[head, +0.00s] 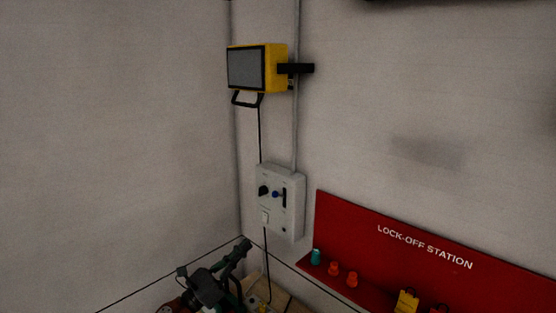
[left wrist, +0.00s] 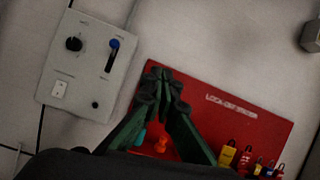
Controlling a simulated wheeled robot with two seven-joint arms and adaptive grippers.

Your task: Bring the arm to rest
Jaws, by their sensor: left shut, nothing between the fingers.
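My left gripper (head: 243,247) is at the bottom of the head view, below the grey control box, with its dark green fingers pointing up and to the right. In the left wrist view its fingertips (left wrist: 162,82) meet with nothing between them. The fingers appear in front of the red board, and I see no contact with it. Part of my left arm shows at the bottom edge of the head view. My right gripper is not in view.
The grey control box (head: 287,224) on the wall has a black knob and a blue-ended lever. The red lock-off board (head: 345,222) carries orange and teal pieces and padlocks. A yellow lamp (head: 277,72) hangs above. The left wall is bare.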

